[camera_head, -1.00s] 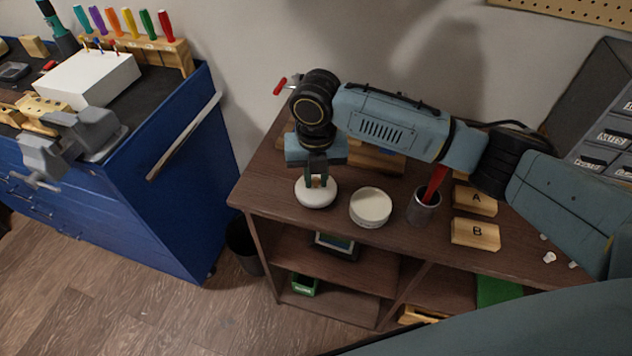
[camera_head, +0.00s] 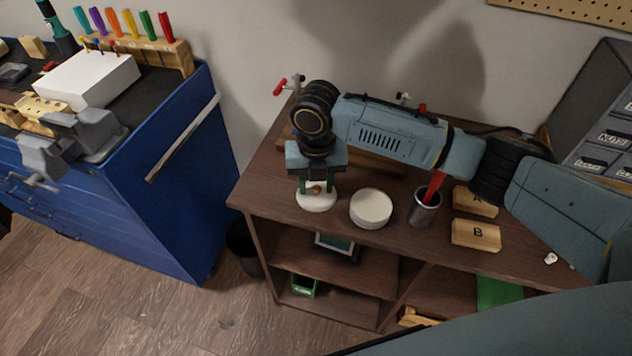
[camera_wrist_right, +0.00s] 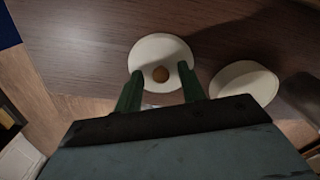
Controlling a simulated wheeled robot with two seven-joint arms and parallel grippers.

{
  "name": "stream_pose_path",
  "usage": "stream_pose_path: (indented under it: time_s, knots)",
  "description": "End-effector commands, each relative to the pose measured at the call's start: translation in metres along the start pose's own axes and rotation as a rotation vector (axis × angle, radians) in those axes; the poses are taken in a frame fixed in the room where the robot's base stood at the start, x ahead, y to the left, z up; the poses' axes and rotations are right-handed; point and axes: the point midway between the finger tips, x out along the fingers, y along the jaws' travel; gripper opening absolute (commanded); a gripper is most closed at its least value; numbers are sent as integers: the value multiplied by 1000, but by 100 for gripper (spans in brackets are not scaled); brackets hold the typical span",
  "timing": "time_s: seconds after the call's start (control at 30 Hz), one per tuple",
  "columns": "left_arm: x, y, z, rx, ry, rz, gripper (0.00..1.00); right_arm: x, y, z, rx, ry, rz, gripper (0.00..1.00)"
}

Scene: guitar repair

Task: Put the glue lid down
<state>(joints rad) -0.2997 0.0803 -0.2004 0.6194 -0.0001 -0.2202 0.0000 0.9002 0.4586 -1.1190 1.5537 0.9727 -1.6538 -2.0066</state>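The glue lid (camera_head: 317,203) is a white disc with a small brown knob, lying on the brown workbench near its front left. It also shows in the right wrist view (camera_wrist_right: 148,53). My right gripper (camera_head: 316,188) is just above the lid with its green fingers spread. In the right wrist view the fingers (camera_wrist_right: 161,88) stand apart, with a gap on either side of the knob. The round white glue pot (camera_head: 371,207) stands to the right of the lid, apart from it. My left gripper is not in view.
A metal cup (camera_head: 423,209) with a red-handled tool stands right of the pot. Wooden blocks (camera_head: 476,235) marked A and B lie beyond it. A blue tool cabinet (camera_head: 165,205) stands left, across a gap with a dark bin (camera_head: 243,246). The bench's front left corner is bare.

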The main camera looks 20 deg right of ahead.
Motion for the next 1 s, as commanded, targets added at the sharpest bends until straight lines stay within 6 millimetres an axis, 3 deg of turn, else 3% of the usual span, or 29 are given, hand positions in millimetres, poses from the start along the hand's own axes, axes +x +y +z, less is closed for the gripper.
stream_pose_path:
  time_s: [0.5, 0.7, 1.0]
  knots:
    - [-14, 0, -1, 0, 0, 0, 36, -100, 0, 1, 0, -3, 2, 40]
    - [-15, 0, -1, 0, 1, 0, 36, -118, 0, 1, 0, -1, 1, 40]
    - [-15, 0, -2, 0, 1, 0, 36, -119, 0, 0, 0, 0, 1, 40]
